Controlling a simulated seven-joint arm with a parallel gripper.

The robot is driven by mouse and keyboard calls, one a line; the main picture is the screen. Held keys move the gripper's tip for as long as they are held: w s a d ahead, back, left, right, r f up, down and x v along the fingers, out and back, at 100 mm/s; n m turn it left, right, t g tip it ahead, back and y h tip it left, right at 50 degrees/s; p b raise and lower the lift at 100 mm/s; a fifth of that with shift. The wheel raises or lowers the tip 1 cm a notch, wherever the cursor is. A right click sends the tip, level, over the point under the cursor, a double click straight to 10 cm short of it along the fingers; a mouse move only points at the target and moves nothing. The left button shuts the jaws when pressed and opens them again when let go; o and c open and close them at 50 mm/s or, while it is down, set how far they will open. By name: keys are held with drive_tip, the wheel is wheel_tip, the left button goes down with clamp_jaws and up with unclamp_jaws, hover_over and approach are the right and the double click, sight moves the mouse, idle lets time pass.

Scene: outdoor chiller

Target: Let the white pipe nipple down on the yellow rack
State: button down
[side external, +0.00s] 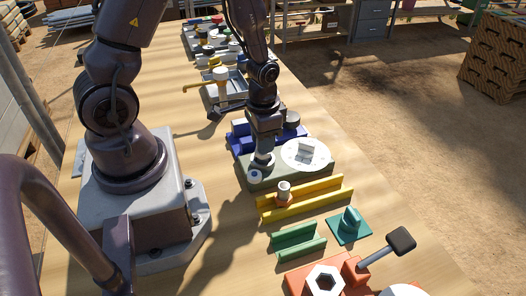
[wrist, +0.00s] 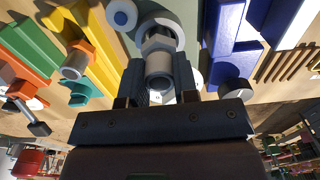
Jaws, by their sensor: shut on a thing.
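My gripper (side external: 263,148) points down over the grey-green block, with its fingers shut on a pale pipe piece. In the wrist view the gripper (wrist: 159,82) has one dark finger on each side of this white pipe nipple (wrist: 158,62). In the side view the nipple (side external: 262,161) shows only partly below the fingers; whether it touches the block is unclear. The yellow rack (side external: 325,196), two parallel yellow rails, lies in front of the block, apart from the gripper. It also shows at upper left in the wrist view (wrist: 98,62). A pale pipe piece with an orange-brown collar (side external: 284,189) is on it.
The grey-green block (side external: 285,176) carries a white disc (side external: 306,153) and a small white ring piece (side external: 255,177) close by the gripper. A blue holder (side external: 240,138) stands behind. A green rack (side external: 298,239) and a teal piece (side external: 350,222) lie nearer the camera.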

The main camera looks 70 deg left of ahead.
drive_tip(key=shift+r, duration=3.25)
drive_tip(key=c, duration=1.7)
unclamp_jaws()
clamp_jaws()
